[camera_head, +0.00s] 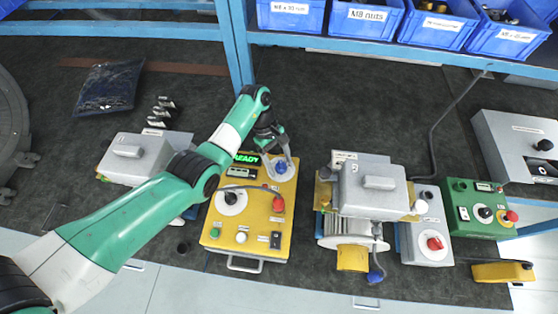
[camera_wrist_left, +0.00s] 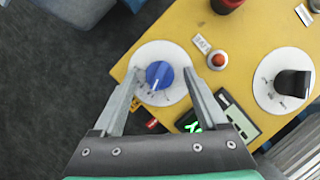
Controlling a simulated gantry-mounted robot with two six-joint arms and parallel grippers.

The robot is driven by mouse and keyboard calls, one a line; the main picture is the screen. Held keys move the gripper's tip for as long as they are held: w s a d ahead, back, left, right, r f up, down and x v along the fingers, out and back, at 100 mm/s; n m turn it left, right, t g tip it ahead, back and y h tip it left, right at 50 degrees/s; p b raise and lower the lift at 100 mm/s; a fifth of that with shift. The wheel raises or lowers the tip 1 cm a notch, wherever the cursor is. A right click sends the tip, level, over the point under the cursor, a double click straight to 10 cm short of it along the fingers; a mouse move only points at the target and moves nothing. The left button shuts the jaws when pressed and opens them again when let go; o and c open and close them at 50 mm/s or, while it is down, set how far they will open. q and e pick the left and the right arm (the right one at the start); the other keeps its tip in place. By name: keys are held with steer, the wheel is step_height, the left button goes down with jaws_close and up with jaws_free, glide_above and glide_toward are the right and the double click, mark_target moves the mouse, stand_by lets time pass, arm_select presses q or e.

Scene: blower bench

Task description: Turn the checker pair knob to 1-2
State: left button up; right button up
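The yellow checker box (camera_head: 215,228) stands on the bench with a lit green READY display (camera_head: 246,158). A blue knob (camera_head: 281,168) sits on a round white dial at its upper right. The knob also shows in the left wrist view (camera_wrist_left: 160,73), with a white pointer line toward the bottom of that picture; the dial marks are too small to read. My left gripper (camera_head: 279,153) is over this dial. In the left wrist view it (camera_wrist_left: 163,72) is open, with one finger on each side of the knob and gaps between. My right gripper is in neither view.
A black knob (camera_wrist_left: 292,84) on a second white dial and a red button (camera_wrist_left: 218,60) are on the same panel. A grey-topped blower (camera_head: 372,188) stands to the right. Blue bins line the back shelf.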

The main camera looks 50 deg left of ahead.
arm_select(q)
steer(key=p+v, duration=0.2)
steer(key=v, duration=0.9)
steer(key=shift+a+r+p, duration=0.2)
steer(key=shift+r+p, duration=0.1)
steer(key=shift+p, duration=0.1)
